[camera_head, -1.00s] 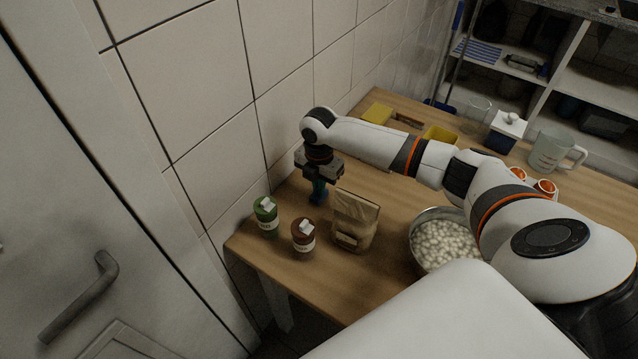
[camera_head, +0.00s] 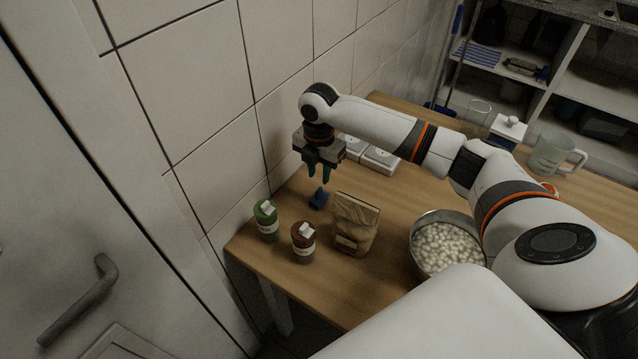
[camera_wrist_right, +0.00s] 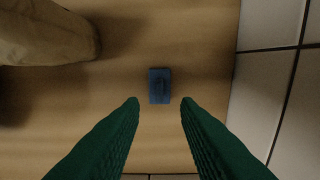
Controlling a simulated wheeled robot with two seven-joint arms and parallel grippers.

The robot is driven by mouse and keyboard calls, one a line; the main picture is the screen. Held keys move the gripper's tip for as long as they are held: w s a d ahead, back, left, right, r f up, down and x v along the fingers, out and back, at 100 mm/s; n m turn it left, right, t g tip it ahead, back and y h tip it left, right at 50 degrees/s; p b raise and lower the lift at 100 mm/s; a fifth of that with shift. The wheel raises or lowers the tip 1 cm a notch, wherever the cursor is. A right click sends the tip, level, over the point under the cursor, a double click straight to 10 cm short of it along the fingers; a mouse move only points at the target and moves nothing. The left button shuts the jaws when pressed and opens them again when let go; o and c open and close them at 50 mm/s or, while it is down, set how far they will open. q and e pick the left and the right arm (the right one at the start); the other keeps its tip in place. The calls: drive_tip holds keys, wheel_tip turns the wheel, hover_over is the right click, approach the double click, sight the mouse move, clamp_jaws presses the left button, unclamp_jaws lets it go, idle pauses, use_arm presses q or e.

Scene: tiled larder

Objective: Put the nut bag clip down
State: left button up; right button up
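The blue nut bag clip (camera_head: 318,199) lies on the wooden table, between the paper bag and the tiled wall. In the right wrist view the clip (camera_wrist_right: 160,86) rests flat on the wood, ahead of the fingertips and clear of both. My right gripper (camera_head: 319,177) hangs above the clip with its green fingers apart and nothing between them. Its two fingers (camera_wrist_right: 160,102) also show spread in the right wrist view. The brown paper bag (camera_head: 355,225) stands upright to the right of the clip. My left gripper is not in view.
A green-lidded jar (camera_head: 266,221) and a brown-lidded jar (camera_head: 304,242) stand near the table's left end. A metal bowl (camera_head: 415,243) of pale round pieces is right of the bag.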

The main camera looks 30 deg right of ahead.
sight(319, 189)
wheel_tip(319, 189, up, 6)
drive_tip(key=shift+f, duration=0.1)
idle(0.5)
